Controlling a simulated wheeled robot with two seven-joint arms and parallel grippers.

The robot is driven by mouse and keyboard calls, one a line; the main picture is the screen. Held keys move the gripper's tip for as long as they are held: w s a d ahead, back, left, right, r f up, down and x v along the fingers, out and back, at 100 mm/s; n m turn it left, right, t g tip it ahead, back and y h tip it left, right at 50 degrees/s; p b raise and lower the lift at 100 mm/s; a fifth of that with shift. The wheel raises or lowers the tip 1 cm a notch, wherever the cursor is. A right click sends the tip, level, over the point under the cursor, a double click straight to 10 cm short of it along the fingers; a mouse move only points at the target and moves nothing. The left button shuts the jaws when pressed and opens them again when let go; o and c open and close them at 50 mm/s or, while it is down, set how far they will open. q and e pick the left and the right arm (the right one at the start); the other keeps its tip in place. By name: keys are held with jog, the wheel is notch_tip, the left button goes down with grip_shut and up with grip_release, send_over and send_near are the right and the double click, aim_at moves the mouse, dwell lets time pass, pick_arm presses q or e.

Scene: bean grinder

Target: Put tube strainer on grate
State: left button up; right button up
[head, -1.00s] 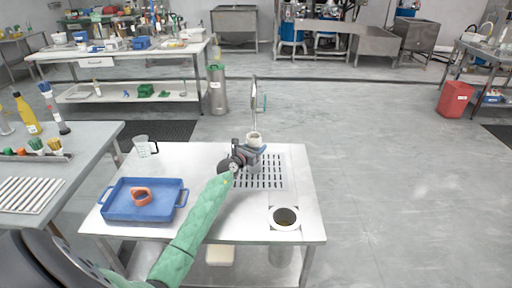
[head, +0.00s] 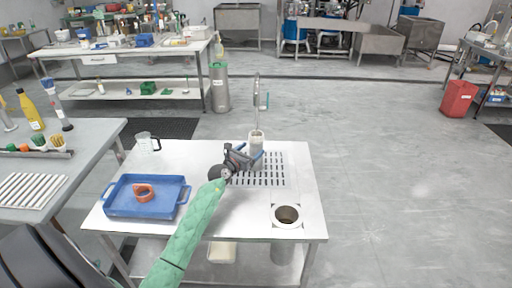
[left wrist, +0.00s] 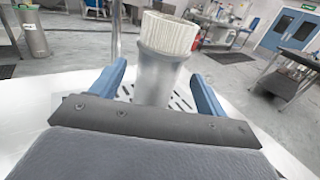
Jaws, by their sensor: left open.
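The tube strainer (head: 256,146) is a pale upright cylinder standing over the slotted grate (head: 270,178) on the white table. In the left wrist view the strainer (left wrist: 162,65) shows a ribbed cream top and a greyish translucent body. My left gripper (head: 250,156) is at the strainer; in the left wrist view its two blue fingers (left wrist: 158,88) are spread to either side, with visible gaps to the strainer. The strainer's base is hidden behind the gripper's dark body, so its exact contact with the grate cannot be seen. My right gripper is not in view.
A blue tray (head: 146,198) with an orange-red ring (head: 144,191) lies at the table's left. A clear measuring cup (head: 147,142) stands at the back left. A round opening (head: 287,215) is at the front right. A thin tap (head: 257,100) rises behind the grate.

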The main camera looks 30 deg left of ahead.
pick_arm(q)
jog(key=s, duration=0.6)
jog(key=shift+a+b, duration=0.15)
jog(key=shift+b, duration=0.2)
jog(key=shift+s, duration=0.1)
